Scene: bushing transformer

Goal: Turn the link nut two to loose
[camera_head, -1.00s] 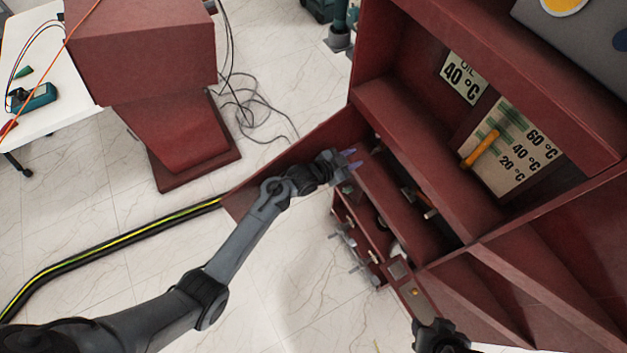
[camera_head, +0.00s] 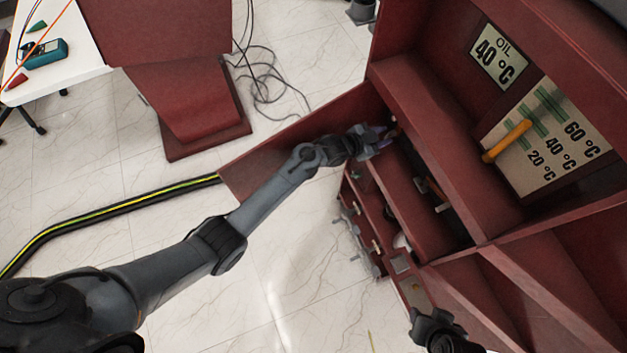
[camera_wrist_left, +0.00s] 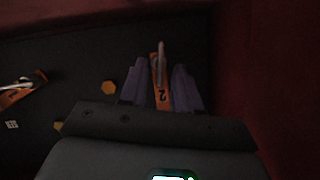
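An orange link marked "2" (camera_wrist_left: 162,97) shows in the left wrist view, inside a dark recess. A grey upright piece (camera_wrist_left: 161,58), likely link nut two, stands at its far end. My left gripper (camera_wrist_left: 160,82) is open, with one purple finger on each side of the link. Gaps show between fingers and link; whether either finger touches the nut I cannot tell. In the head view my left gripper (camera_head: 386,137) reaches into the red cabinet, and the link is hidden there. My right gripper (camera_head: 437,328) is at the bottom edge, its fingers unclear.
Red cabinet (camera_head: 430,130) walls and shelves closely surround my left gripper. Open tiled floor (camera_head: 290,240) lies below my left arm.

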